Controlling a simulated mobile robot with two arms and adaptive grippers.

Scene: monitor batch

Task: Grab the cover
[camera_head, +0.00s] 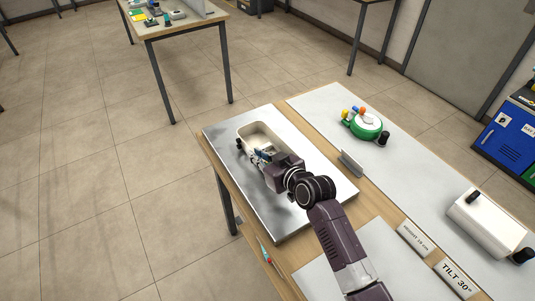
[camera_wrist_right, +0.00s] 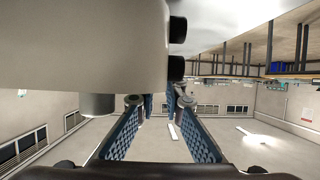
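A beige, hollow, rounded shell (camera_head: 256,131), which may be the cover, lies on a shiny metal plate (camera_head: 225,135). Black knobs stick out at its left side. My right gripper (camera_head: 262,156) is at the shell and hides part of it. In the right wrist view, a large beige body (camera_wrist_right: 80,45) with black cylinders fills the upper left, close to the fingers. The blue-padded fingers (camera_wrist_right: 160,103) are apart, with no object clearly held between them. Whether they touch the shell cannot be told. My left gripper is not in view.
A white box (camera_head: 487,220) with black knobs stands at right on the pale table strip. A green round device (camera_head: 366,126) with coloured knobs stands behind the plate. A small metal bracket (camera_head: 350,163) is beside the plate. A screwdriver (camera_head: 265,254) lies near the front edge.

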